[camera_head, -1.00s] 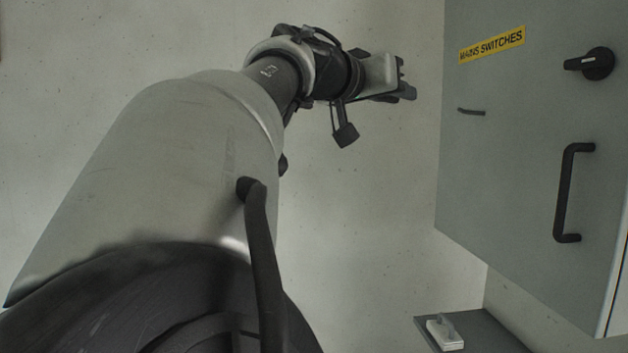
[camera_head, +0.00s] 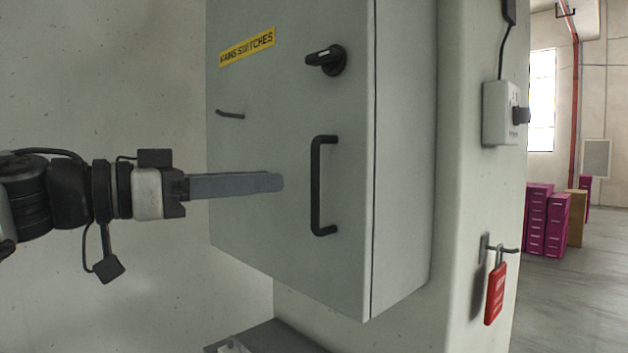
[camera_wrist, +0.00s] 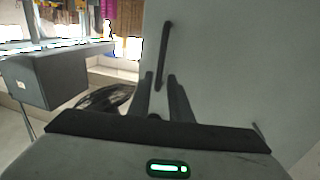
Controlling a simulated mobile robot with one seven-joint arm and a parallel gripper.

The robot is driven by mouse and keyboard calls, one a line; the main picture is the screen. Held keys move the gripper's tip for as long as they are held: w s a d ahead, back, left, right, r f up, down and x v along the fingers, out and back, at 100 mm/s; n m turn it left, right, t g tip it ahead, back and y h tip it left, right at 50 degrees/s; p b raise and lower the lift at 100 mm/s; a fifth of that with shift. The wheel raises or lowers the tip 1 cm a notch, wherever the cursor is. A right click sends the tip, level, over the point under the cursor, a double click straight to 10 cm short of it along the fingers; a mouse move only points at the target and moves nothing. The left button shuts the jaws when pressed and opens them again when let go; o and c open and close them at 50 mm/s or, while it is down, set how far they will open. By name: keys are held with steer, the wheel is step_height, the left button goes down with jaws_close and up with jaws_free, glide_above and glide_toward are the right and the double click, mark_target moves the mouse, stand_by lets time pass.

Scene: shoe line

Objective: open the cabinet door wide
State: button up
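The grey cabinet door (camera_head: 275,120) is shut, flush with the cabinet body, and bears a yellow MAINS SWITCHES label (camera_head: 247,47). Its black vertical bar handle (camera_head: 316,185) is on the right part of the door, below a black rotary knob (camera_head: 327,60). My gripper (camera_head: 276,182) comes in level from the left, its fingertips a little left of the handle and apart from it in the head view. In the wrist view, my gripper (camera_wrist: 160,76) has its two fingers parted, with the handle (camera_wrist: 164,50) ahead, lined up with the gap. Nothing is held.
A red padlock (camera_head: 495,293) hangs on a hook on the pillar right of the cabinet. A grey switch box (camera_head: 497,113) is above it. A dark shelf (camera_head: 275,338) juts out below the cabinet. Magenta boxes (camera_head: 545,222) stand far back right, with open floor there.

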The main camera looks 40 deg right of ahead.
mark_target(312, 179)
steer(key=d, duration=0.6)
steer(key=s+d, duration=0.1)
steer(key=d, duration=0.2)
steer(key=shift+d, duration=0.35)
steer(key=shift+c, duration=0.4)
jaws_close()
